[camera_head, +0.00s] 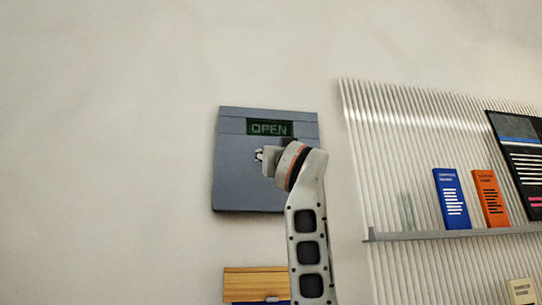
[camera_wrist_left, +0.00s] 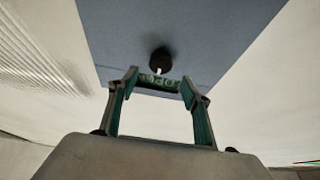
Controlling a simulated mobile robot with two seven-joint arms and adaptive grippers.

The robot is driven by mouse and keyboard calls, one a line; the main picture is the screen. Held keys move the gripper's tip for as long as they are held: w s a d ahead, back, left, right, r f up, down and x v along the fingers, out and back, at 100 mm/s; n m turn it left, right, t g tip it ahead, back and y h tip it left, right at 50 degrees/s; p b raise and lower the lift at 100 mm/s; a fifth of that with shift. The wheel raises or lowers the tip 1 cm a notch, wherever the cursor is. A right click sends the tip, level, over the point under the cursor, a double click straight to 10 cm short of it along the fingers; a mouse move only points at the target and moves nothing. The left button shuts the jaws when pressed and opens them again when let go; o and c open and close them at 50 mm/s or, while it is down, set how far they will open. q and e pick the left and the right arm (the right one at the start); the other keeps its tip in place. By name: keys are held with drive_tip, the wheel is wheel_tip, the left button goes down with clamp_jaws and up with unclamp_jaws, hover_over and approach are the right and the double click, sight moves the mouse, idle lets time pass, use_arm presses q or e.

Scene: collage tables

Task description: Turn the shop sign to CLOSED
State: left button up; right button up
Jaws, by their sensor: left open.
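The shop sign is a grey-blue panel (camera_head: 235,180) on the wall, with a dark window (camera_head: 269,128) reading OPEN in green. In the left wrist view the panel (camera_wrist_left: 215,35) fills the top, and the window (camera_wrist_left: 160,84) appears upside down between my fingertips. A round black knob (camera_wrist_left: 160,58) with a white mark sits on the panel, just beyond the fingertips. My left gripper (camera_wrist_left: 160,81) is open and empty, facing the knob; I see no contact. In the head view my left gripper (camera_head: 265,158) and wrist cover the knob area and the panel's lower right. My right gripper is out of view.
A ribbed white panel (camera_head: 385,150) stands to the right with a grey shelf (camera_head: 460,235) holding a blue box (camera_head: 451,198) and an orange box (camera_head: 490,197). A black poster (camera_head: 520,160) hangs at the far right. A wooden item (camera_head: 250,283) is below the sign. The left wall is bare.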

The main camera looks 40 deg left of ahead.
use_arm(q)
drive_tip(key=p+x, duration=0.2)
drive_tip(key=x, duration=0.5)
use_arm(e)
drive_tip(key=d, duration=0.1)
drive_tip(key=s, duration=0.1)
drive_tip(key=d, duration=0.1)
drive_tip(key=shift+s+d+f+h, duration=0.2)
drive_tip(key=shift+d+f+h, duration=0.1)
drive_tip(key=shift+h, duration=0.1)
use_arm(q)
drive_tip(key=shift+a, duration=0.15)
drive_tip(key=c, duration=1.1)
drive_tip(key=shift+o, duration=0.2)
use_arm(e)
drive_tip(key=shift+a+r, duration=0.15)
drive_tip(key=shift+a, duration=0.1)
